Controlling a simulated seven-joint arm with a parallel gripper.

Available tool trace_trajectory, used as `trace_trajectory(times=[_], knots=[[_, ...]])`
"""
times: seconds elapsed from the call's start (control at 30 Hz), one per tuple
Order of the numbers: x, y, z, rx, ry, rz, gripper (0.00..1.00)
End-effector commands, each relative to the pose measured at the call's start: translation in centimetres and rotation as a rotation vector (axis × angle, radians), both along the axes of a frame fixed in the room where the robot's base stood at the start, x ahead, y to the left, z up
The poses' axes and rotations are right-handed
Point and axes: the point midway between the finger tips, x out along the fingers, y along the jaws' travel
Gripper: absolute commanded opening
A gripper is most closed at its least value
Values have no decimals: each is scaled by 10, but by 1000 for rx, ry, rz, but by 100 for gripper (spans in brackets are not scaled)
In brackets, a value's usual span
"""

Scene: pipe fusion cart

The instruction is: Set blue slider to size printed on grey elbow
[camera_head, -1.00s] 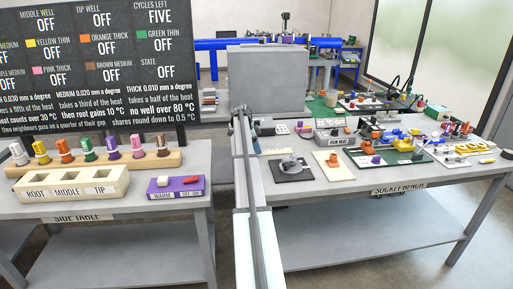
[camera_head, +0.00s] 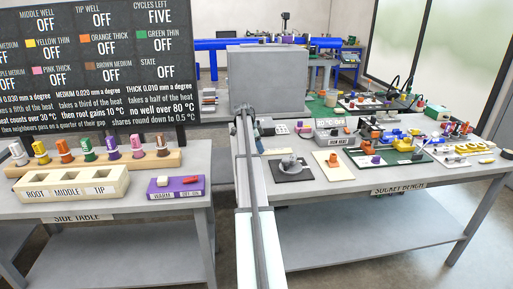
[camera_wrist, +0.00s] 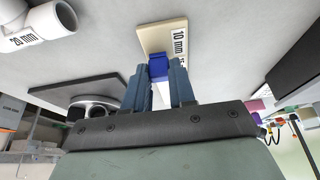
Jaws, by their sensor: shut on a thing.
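The blue slider (camera_wrist: 158,67) sits between the two fingertips of my gripper (camera_wrist: 160,80) in the wrist view, and the gripper is shut on it. The slider is on a cream scale strip (camera_wrist: 158,37) printed "10 mm"; the fingers and slider hide part of the strip, and other marks are cut off. In the head view my own arm hides most of the gripper and the slider.
A black plate (camera_wrist: 62,92) with a round grey fitting stands close to the left of my fingers. In the head view, the socket bench (camera_head: 330,187) carries several fittings and coloured blocks to the right. A large grey box (camera_head: 268,78) stands behind.

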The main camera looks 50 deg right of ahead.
Motion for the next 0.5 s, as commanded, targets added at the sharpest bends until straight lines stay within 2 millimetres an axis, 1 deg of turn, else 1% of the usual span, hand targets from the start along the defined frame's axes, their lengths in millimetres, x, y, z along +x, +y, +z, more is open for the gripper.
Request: trace_trajectory(times=[0.1, 0.3, 0.4, 0.5], knots=[[-24, -24, 0, 0, 0, -4, 0], [-59, -60, 0, 0, 0, -4, 0], [-70, -71, 0, 0, 0, -1, 0], [-76, -77, 0, -1, -1, -2, 0]])
